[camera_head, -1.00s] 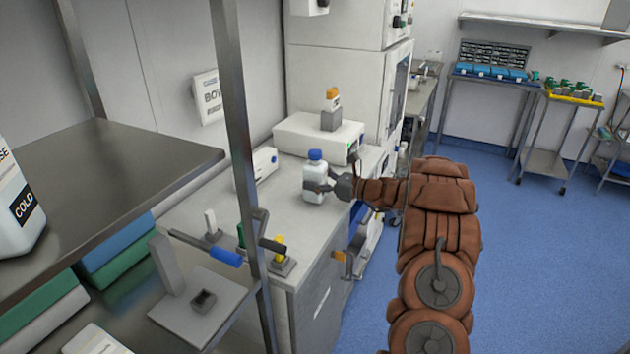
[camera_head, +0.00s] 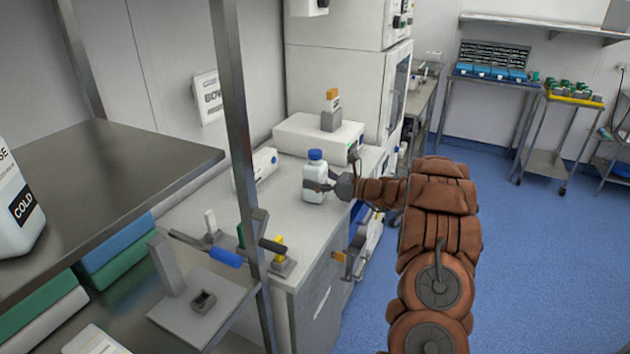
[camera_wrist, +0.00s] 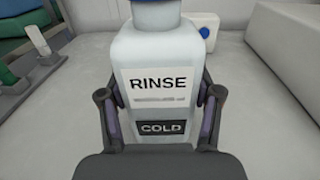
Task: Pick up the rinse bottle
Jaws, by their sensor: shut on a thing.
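The rinse bottle (camera_head: 315,174) is white with a blue cap and stands upright at the counter (camera_head: 230,191). In the wrist view, the bottle (camera_wrist: 160,60) fills the middle, with a label reading RINSE and COLD facing the camera. My gripper (camera_head: 318,186) reaches it from the right, with a finger on each side of its body. In the wrist view, my gripper (camera_wrist: 152,105) is shut on the bottle's sides. I cannot tell whether the bottle's base touches the counter.
A white box device (camera_head: 318,138) stands behind the bottle. A small white device (camera_head: 262,166) is to its left. Levers with blue and yellow parts (camera_head: 226,257) are nearer. A metal shelf post (camera_head: 238,140) stands in front. Another COLD-labelled bottle (camera_head: 14,225) is at far left.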

